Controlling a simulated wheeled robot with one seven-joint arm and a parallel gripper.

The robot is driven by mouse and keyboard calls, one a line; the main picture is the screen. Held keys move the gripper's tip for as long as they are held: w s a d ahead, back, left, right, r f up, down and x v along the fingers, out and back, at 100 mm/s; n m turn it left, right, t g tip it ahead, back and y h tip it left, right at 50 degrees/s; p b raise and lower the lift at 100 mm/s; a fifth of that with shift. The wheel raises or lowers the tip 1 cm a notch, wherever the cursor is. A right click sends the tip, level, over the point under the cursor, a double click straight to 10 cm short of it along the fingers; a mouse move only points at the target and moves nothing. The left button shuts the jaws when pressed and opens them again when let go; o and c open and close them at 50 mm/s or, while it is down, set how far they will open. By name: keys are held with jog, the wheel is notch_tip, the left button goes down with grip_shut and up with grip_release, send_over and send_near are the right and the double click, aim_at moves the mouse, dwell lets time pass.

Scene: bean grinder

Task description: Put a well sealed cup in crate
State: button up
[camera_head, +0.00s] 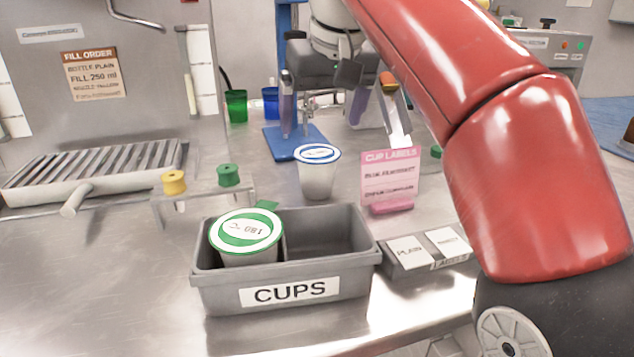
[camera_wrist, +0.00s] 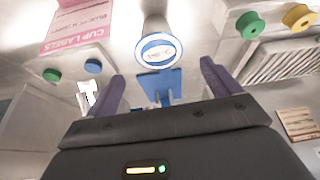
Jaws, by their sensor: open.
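A white cup with a blue-ringed lid (camera_head: 318,174) stands upright on the steel counter behind the crate; its lid looks flat and closed. It also shows in the wrist view (camera_wrist: 158,50), just beyond my fingertips. The grey crate (camera_head: 345,270), labelled CUPS, stands at the counter front. A cup with a green-ringed lid (camera_head: 246,236) sits in its left part, lid tilted toward the camera; a green tab shows behind it. My gripper (camera_head: 322,122) is open and empty, behind the blue-lidded cup and apart from it. Its two fingers also show in the wrist view (camera_wrist: 160,78).
A pink CUP LABELS sign (camera_head: 390,178) stands right of the blue-lidded cup. A grey label tray (camera_head: 428,252) lies right of the crate. Yellow (camera_head: 174,182) and green (camera_head: 228,175) knobs and a grate (camera_head: 95,168) are at left. A blue plate (camera_head: 283,142) lies behind.

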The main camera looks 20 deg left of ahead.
aim_at(317, 153)
jog(key=b+x, duration=0.2)
jog(key=x, duration=0.4)
jog(key=shift+w+f, duration=0.1)
jog(key=shift+f, duration=0.3)
jog(key=shift+r, duration=0.1)
jog(key=shift+c, duration=0.2)
jog(key=c, duration=1.5)
jog(key=shift+r+p, duration=2.6)
jog(key=shift+r, duration=2.4)
jog(key=shift+c, duration=0.2)
